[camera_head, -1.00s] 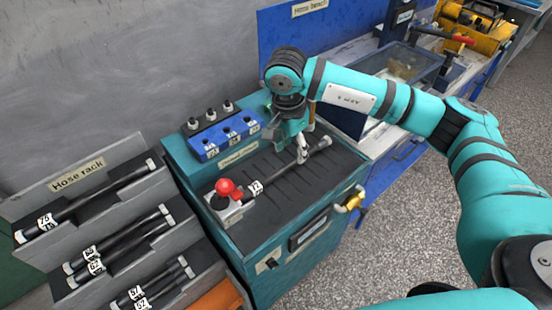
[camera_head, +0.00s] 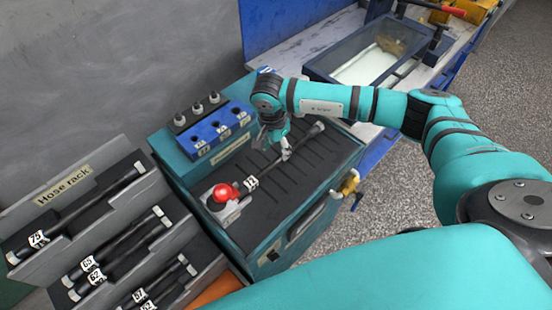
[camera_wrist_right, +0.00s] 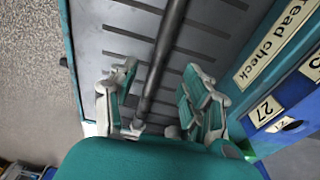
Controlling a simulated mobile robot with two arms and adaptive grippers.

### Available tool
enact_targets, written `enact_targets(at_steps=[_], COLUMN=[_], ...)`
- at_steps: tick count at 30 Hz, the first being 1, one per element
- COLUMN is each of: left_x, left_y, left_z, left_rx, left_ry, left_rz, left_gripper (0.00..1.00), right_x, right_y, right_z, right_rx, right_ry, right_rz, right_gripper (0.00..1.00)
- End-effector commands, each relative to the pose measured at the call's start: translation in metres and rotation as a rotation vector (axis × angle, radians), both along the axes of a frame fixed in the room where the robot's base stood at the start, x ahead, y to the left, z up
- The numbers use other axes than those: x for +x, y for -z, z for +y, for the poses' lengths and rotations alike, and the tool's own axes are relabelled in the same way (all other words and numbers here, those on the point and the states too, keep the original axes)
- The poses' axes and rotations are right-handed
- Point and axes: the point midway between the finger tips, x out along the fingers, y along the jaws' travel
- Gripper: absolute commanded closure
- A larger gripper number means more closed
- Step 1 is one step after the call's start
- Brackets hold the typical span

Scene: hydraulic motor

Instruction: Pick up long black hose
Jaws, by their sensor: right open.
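A long black hose (camera_head: 267,173) with a number tag near one end and a grey metal fitting at the far end lies across the dark ribbed top of the teal thread check bench (camera_head: 340,153). My right gripper (camera_head: 284,152) is over the hose, pointing down, and is open. In the right wrist view the hose (camera_wrist_right: 170,35) runs between the two spread fingers of the gripper (camera_wrist_right: 158,88), with a gap on both sides. The near end of the hose is beside a red knob (camera_head: 226,192) on a grey fixture. My left gripper is not in view.
A blue block (camera_head: 223,128) with numbered sockets stands at the back of the bench. The hose rack (camera_head: 110,205) with several black hoses is at the left. A glass-sided tank (camera_head: 372,60) stands behind at the right. A yellow part (camera_head: 350,182) sticks out of the bench front.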

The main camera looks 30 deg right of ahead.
Motion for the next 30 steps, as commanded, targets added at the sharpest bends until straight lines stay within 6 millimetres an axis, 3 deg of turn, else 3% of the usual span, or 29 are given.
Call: enact_targets(at_steps=[7, 15, 24, 30], left_x=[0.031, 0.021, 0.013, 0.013], left_y=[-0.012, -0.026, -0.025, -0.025], left_z=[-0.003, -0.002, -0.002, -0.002], left_rx=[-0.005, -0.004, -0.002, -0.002], left_ry=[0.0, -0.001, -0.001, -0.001], left_rz=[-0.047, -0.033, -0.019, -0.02], left_gripper=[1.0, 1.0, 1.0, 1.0], right_x=[0.0, 0.002, 0.003, 0.003], right_y=[0.016, 0.054, 0.06, 0.06], right_z=[-0.003, -0.008, -0.009, -0.009], right_rx=[-0.001, 0.001, 0.0, 0.0], right_ry=[0.001, 0.001, 0.0, 0.001], right_rz=[0.004, 0.001, -0.001, -0.001], right_gripper=[0.51, 0.51, 0.51, 0.78])
